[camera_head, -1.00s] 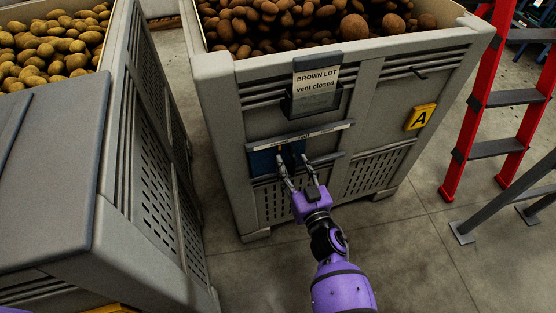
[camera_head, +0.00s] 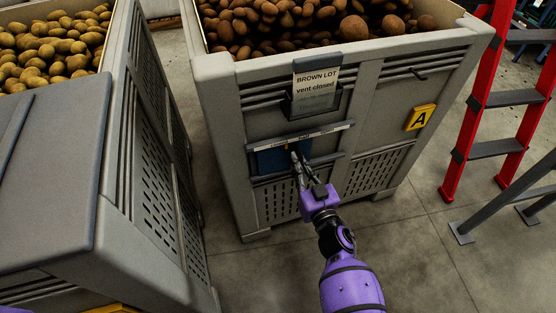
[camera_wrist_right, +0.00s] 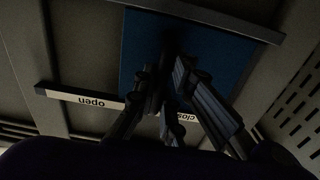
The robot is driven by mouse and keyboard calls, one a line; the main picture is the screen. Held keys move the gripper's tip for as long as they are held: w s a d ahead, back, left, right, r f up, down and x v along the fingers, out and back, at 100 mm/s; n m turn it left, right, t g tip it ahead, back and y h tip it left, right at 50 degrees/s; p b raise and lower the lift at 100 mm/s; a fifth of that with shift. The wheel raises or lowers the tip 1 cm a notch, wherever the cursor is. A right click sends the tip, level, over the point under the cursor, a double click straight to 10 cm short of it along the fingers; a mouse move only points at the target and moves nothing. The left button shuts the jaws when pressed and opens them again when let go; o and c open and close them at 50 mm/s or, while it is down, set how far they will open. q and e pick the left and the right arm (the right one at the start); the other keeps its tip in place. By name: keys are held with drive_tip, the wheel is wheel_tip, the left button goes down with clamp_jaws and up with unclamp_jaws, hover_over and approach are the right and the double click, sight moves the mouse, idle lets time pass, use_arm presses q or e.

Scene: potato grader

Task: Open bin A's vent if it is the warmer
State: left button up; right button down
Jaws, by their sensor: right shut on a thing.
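Bin A (camera_head: 225,130) is a grey crate of brown potatoes with a yellow A plate (camera_head: 420,117). Its card (camera_head: 316,85) reads "BROWN LOT vent closed"; the lower lines are too faint to read. On its front, a blue vent slide (camera_head: 270,162) sits under a white label strip (camera_head: 312,135). My right gripper (camera_head: 297,158) is shut at the slide's handle, which the fingers hide. In the right wrist view, the fingers (camera_wrist_right: 168,70) converge against the blue slide (camera_wrist_right: 140,45), and the strip (camera_wrist_right: 85,98) shows "open" and part of "closed". My left gripper is not in view.
Another grey bin (camera_head: 60,180) with yellowish potatoes stands close on the left. A red stepladder (camera_head: 478,110) and a grey metal frame (camera_head: 500,205) stand to the right. Bare floor (camera_head: 420,260) lies in front of bin A.

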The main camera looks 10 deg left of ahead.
drive_tip(key=shift+w+d, duration=0.45)
drive_tip(key=shift+d, duration=0.45)
drive_tip(key=shift+w+d, duration=0.4)
drive_tip(key=shift+d, duration=0.55)
drive_tip(key=shift+w+d, duration=0.45)
drive_tip(key=shift+d, duration=0.45)
drive_tip(key=shift+w+d, duration=0.45)
drive_tip(key=shift+d, duration=0.45)
drive_tip(key=shift+w+d, duration=0.4)
drive_tip(key=shift+d, duration=0.5)
drive_tip(key=shift+w+d, duration=0.45)
drive_tip(key=shift+d, duration=0.45)
drive_tip(key=c, duration=1.2)
unclamp_jaws()
drive_tip(key=shift+o, duration=0.2)
